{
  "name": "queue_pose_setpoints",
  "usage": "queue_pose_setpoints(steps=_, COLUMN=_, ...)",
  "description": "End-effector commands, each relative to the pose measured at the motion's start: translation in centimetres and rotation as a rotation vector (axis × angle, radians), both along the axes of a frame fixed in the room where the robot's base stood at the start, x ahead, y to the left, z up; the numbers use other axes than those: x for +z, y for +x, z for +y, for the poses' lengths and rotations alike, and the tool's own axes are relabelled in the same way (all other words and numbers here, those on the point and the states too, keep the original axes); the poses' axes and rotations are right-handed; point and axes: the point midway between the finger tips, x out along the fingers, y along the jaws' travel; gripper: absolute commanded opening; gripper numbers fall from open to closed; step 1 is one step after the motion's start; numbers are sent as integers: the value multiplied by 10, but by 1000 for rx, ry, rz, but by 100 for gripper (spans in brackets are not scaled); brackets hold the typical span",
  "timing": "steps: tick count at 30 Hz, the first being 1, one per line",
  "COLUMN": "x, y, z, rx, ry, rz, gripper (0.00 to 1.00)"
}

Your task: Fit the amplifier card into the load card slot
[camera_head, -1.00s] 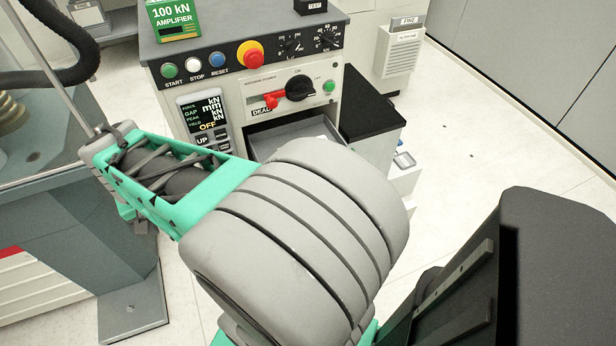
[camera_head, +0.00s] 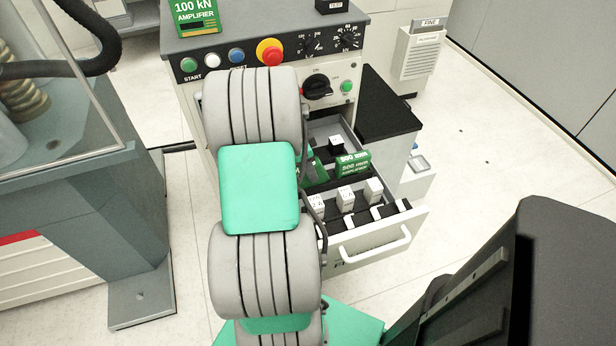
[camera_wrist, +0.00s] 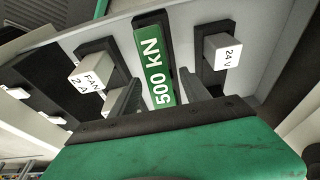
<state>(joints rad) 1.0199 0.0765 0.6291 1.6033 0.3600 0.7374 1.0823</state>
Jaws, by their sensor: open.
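Another green card, marked 100 kN AMPLIFIER (camera_head: 195,14), stands on top of the console in the head view. Green cards (camera_head: 353,164) also show in the open drawer (camera_head: 375,243). My arm hides part of the drawer and my gripper in the head view.
White blocks marked FAN 2A (camera_wrist: 90,70) and 24 V (camera_wrist: 224,50) flank the card closely. The console's red button (camera_head: 270,52) and dark knob (camera_head: 317,87) are near my arm. A black-topped cabinet (camera_head: 395,105) stands right of the drawer.

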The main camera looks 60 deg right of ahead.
Motion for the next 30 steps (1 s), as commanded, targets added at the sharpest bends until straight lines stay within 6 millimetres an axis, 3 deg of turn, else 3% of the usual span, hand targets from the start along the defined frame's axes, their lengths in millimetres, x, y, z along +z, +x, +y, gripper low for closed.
queue_pose_setpoints(steps=5, x=1, y=1, z=0, rx=1, ry=-1, rz=-1, gripper=54)
queue_pose_setpoints(steps=24, x=1, y=1, z=0, rx=1, ry=-1, rz=-1, gripper=1)
queue_pose_setpoints(steps=30, x=1, y=1, z=0, rx=1, ry=-1, rz=-1, gripper=0)
